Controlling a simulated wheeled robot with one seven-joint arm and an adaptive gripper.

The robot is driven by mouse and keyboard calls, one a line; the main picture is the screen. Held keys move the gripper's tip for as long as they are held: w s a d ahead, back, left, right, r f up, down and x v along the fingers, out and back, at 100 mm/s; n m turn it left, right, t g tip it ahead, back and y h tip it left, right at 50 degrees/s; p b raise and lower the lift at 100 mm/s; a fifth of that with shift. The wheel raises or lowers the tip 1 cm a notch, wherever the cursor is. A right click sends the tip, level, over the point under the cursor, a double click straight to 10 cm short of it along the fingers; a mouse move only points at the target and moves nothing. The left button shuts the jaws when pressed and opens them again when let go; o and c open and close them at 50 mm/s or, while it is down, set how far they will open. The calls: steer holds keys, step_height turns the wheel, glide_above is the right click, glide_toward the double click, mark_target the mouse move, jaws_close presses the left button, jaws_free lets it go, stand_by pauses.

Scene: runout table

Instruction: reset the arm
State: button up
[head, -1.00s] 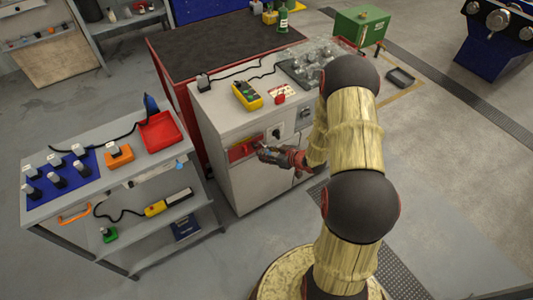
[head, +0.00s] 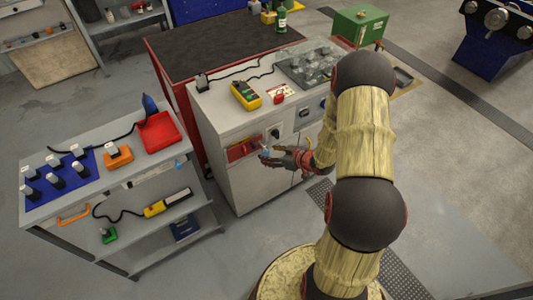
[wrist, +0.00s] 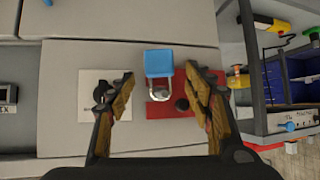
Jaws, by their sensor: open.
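My gripper (head: 268,156) is open in front of the grey cabinet (head: 245,190), a little off its face. In the wrist view my gripper (wrist: 160,76) has its fingers spread wide, with nothing gripped. A blue padlock (wrist: 158,62) with a metal shackle shows between the fingers, its shackle over a red panel (wrist: 160,108). The red panel also shows in the head view (head: 240,150), partly behind my gripper. A white plate with a black knob (wrist: 98,96) lies beside it, behind the left finger. My arm reaches in from the lower right of the head view.
A grey cart (head: 95,215) with a blue mat, a red tray (head: 157,132) and an orange block stands left of the cabinet. A yellow meter (head: 246,95) and cables lie on the cabinet top. A green box (head: 358,25) stands behind. Open floor lies at right.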

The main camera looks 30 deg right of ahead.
steer(key=v, duration=0.8)
